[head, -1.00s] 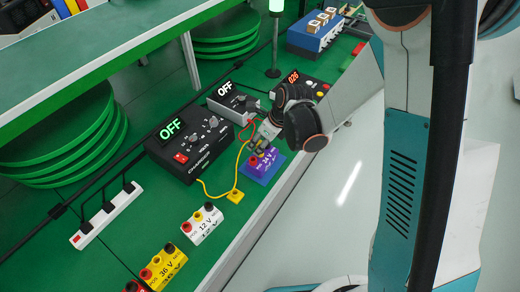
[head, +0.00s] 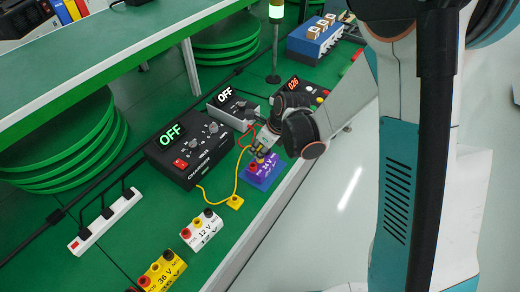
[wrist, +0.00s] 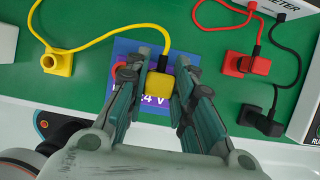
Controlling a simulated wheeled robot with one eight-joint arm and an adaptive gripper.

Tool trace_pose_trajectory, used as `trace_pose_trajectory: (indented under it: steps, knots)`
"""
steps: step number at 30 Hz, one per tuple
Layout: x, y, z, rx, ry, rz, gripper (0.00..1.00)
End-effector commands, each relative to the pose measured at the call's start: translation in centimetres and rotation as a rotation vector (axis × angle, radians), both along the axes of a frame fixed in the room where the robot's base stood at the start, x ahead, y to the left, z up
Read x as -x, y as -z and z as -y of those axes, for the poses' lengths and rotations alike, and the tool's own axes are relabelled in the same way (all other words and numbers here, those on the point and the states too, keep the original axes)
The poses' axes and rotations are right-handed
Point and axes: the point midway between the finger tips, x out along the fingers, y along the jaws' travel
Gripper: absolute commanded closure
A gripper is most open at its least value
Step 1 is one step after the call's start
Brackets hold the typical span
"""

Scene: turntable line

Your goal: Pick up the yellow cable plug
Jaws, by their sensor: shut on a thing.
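My gripper (wrist: 160,85) is shut on a yellow cable plug (wrist: 160,84), which sits between its fingers in the wrist view. The plug is over the purple 24 V block (wrist: 128,47); I cannot tell whether it still touches the block. A yellow cable runs from it to a second yellow plug (wrist: 57,63), lying on the green bench at the left. In the head view my gripper (head: 260,153) is above the purple block (head: 262,172), and the loose yellow plug (head: 235,202) lies nearer the front. The gripper partly hides the held plug there.
Red (wrist: 235,64) and black (wrist: 262,122) plugs with cables lie right of the gripper. A black charger (head: 190,150) reading OFF and a meter (head: 232,105) stand behind. The white 12 V block (head: 202,232) and yellow 36 V block (head: 162,270) stand toward the front.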

Motion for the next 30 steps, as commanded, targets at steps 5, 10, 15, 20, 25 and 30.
trace_pose_trajectory:
  steps: [5,10,15,20,25,30]
  knots:
    - [0.0,-2.2,0.0,0.000,0.000,0.000,0.96]
    - [0.1,-6.0,0.0,0.000,0.000,0.000,0.96]
    - [0.1,-10.9,0.0,0.000,0.000,0.000,0.96]
    - [0.1,-14.9,0.0,0.000,0.000,0.000,0.96]
    - [0.0,-17.8,0.0,0.000,0.000,0.000,0.96]
    - [0.0,-19.2,0.0,0.000,0.000,0.000,0.96]
